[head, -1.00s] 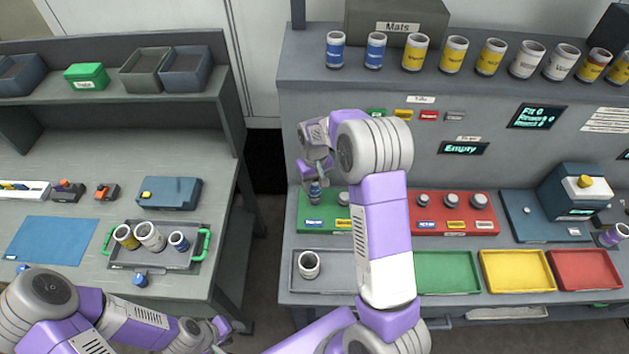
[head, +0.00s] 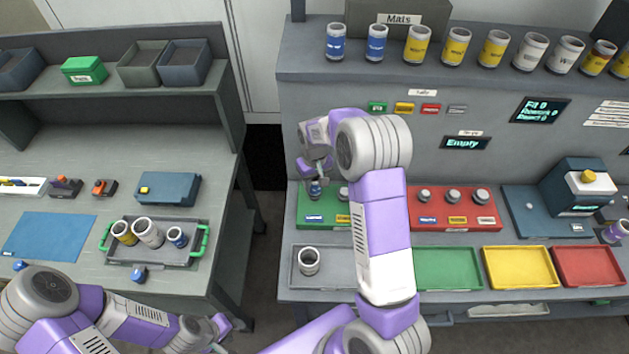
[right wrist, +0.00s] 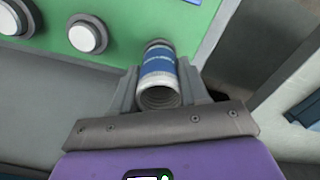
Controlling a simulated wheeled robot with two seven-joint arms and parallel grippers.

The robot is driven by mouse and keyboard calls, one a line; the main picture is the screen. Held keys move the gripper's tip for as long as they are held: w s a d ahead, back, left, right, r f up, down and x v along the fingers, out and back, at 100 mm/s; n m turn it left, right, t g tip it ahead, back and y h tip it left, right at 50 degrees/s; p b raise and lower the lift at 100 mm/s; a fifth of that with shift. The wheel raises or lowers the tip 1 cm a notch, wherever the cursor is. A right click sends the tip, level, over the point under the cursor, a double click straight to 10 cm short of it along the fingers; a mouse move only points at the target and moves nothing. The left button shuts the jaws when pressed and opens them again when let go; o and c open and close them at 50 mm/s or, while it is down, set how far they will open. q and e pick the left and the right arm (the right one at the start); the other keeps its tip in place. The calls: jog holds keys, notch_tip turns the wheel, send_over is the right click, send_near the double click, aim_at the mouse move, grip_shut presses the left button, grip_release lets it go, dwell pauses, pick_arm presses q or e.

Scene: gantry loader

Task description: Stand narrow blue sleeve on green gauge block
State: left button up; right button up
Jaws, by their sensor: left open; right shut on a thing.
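The narrow blue sleeve (right wrist: 158,68), white with a blue band, is held between the fingers of my right gripper (right wrist: 160,92), its open end facing the wrist camera. In the head view my right gripper (head: 316,172) is over the left part of the green gauge block (head: 328,219), with the blue of the sleeve (head: 315,190) just below. In the right wrist view a grey round peg (right wrist: 158,44) shows at the sleeve's far end. I cannot tell whether the sleeve is around it. My left gripper (head: 222,328) is open and empty, low in the head view.
A red gauge block (head: 453,210) stands right of the green one. A grey tray (head: 335,278) with a white sleeve (head: 309,262) lies in front, beside green (head: 448,268), yellow and red trays. A tray with green handles (head: 150,255) holds three sleeves on the left bench.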

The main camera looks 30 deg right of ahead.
jog(key=o, duration=1.4)
jog(key=shift+c, duration=0.2)
jog(key=shift+f, duration=0.1)
notch_tip(320, 180, up, 8)
jog(key=shift+f, duration=0.15)
jog(key=shift+p, duration=0.3)
